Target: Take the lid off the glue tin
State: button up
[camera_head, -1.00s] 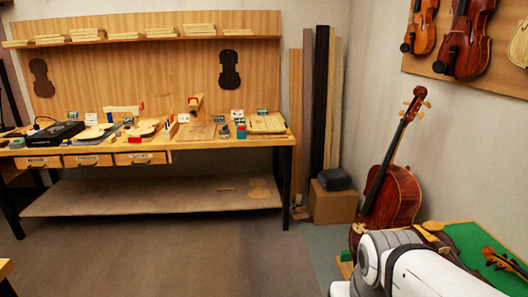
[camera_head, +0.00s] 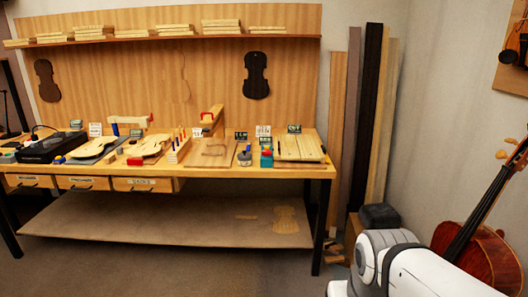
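I cannot clearly make out the glue tin or its lid in the head view. A small round grey-blue container (camera_head: 244,158) stands on the workbench (camera_head: 310,172), towards its right end, but it is too small to tell what it is. A small red and blue item (camera_head: 266,157) stands just right of it. Part of my white arm shows at the lower right, well short of the bench. My gripper is not in view.
Flat pale wood pieces (camera_head: 299,148) lie at the bench's right end. Tall boards (camera_head: 369,115) lean on the wall, with a dark bundle (camera_head: 380,217) below. A cello (camera_head: 483,256) stands at the right. The floor (camera_head: 150,270) before the bench is clear.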

aim_at(243, 155)
jog(key=u, duration=0.15)
jog(key=i, duration=1.55)
jog(key=u, duration=0.3)
jog(key=i, duration=1.6)
jog(key=u, duration=0.15)
